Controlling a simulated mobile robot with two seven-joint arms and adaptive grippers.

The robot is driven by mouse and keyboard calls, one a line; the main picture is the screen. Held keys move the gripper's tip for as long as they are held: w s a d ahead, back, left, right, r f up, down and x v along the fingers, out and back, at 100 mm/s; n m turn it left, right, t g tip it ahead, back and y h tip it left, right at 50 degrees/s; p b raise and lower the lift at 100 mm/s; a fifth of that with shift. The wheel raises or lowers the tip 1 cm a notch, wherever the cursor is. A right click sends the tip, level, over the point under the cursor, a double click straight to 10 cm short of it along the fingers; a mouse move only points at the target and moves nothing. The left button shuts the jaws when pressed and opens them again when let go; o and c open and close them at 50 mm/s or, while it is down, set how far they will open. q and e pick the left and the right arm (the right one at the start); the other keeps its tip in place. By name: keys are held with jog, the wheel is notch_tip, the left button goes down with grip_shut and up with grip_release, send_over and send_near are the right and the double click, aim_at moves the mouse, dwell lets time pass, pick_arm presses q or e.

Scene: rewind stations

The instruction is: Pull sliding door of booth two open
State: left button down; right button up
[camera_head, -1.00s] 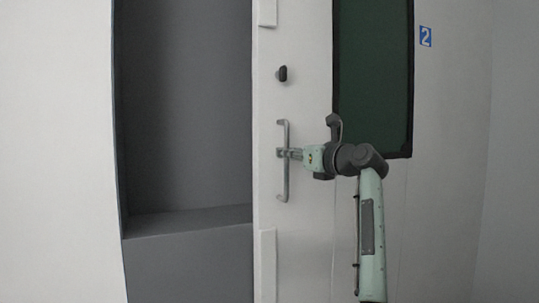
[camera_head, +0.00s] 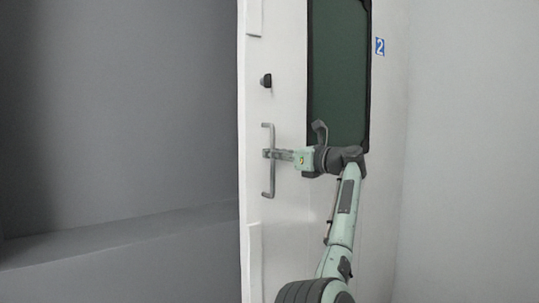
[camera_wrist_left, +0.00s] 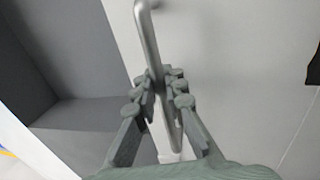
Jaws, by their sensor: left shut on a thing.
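The white sliding door (camera_head: 285,65) stands partly open in the head view, with a wide grey opening to its left. Its upright grey bar handle (camera_head: 271,183) is near the door's left edge. My left gripper (camera_head: 269,154) is shut on the handle around its middle. In the left wrist view the fingers (camera_wrist_left: 160,88) close around the handle bar (camera_wrist_left: 148,40) from both sides. A blue sign with a white 2 (camera_head: 380,46) is right of the door's dark green window (camera_head: 338,75). My right gripper is not in view.
Through the opening the grey booth interior (camera_head: 120,110) shows, with a ledge (camera_head: 110,235) low down. A small black knob (camera_head: 266,81) sits above the handle. A plain pale wall (camera_head: 465,150) is at the right.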

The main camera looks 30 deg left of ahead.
pick_arm(q)
jog(key=shift+w+d, duration=0.1)
jog(key=shift+w, duration=0.1)
jog(key=shift+f, duration=0.1)
jog(key=c, duration=1.6)
grip_release()
jog(key=d, duration=0.4)
jog(key=s+d, duration=0.1)
jog(key=d, duration=0.3)
jog(key=s+d, duration=0.1)
jog(key=d, duration=0.2)
jog(key=shift+s+d, duration=0.25)
jog(key=shift+d, duration=0.15)
